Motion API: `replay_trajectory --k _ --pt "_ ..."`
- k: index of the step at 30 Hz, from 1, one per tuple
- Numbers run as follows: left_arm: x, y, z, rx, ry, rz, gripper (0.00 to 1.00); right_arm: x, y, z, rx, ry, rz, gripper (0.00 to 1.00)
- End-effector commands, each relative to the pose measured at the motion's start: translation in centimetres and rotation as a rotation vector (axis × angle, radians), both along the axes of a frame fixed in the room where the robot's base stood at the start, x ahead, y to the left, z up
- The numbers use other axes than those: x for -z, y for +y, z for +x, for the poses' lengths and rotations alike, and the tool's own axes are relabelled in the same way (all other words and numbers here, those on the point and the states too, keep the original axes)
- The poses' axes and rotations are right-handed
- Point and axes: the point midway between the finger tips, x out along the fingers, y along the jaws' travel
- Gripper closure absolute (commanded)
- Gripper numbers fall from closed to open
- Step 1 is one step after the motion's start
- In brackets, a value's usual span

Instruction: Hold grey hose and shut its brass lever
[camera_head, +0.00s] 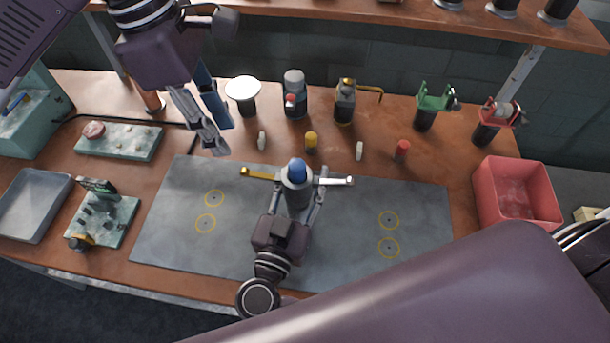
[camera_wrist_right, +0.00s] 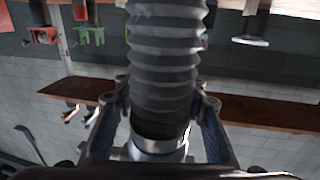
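The grey hose (camera_head: 297,182) stands between the fingers of my right gripper (camera_head: 298,190), seen nearly end-on with a blue top. In the right wrist view it is ribbed (camera_wrist_right: 166,70), with a pale collar (camera_wrist_right: 158,146) below and my gripper's fingers (camera_wrist_right: 163,105) closed on both sides. A brass lever (camera_head: 258,174) sticks out to the left of the hose top, and a silver lever (camera_head: 335,180) to the right. My left gripper (camera_head: 217,135) hangs up and left of the brass lever, fingers apart, empty and touching nothing visible.
A grey mat (camera_head: 170,235) with yellow rings lies beneath. Behind stand several fittings, including a brass-armed one (camera_head: 345,103) and green (camera_head: 427,108) and red (camera_head: 490,122) clamps. A red bin (camera_head: 515,195) is at right; trays (camera_head: 32,205) are at left.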

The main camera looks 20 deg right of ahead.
Motion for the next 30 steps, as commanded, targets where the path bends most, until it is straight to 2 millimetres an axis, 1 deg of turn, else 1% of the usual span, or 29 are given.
replay_trajectory --k 1,9,10,14,17,20,22,26,30 --pt "0.0 0.0 0.0 0.000 0.000 0.000 0.71 0.0 0.0 0.0 0.000 0.000 0.000 0.69" --pt "0.0 0.0 0.0 0.000 0.000 0.000 0.71 0.0 0.0 0.0 0.000 0.000 0.000 0.98" --pt "0.0 0.0 0.0 0.000 0.000 0.000 0.71 0.0 0.0 0.0 0.000 0.000 0.000 1.00" --pt "0.0 0.0 0.0 0.000 0.000 0.000 0.71 0.0 0.0 0.0 0.000 0.001 0.001 1.00" --pt "0.0 0.0 0.0 0.009 -0.002 0.000 0.82 0.0 0.0 0.0 0.000 0.001 0.001 1.00" --pt "-0.1 -0.2 -0.1 0.062 -0.011 -0.001 0.93 0.0 0.0 0.0 0.000 0.001 0.001 1.00" --pt "-0.2 -0.4 -0.1 0.138 -0.024 -0.002 1.00 0.0 0.0 0.0 0.000 0.001 0.001 1.00" --pt "-0.4 -0.9 -0.3 0.356 -0.063 -0.006 1.00 0.0 0.0 0.0 0.000 0.001 0.001 1.00" --pt "-0.6 -1.5 -0.5 0.638 -0.107 -0.010 1.00 0.0 0.0 0.0 0.000 0.001 0.001 1.00"
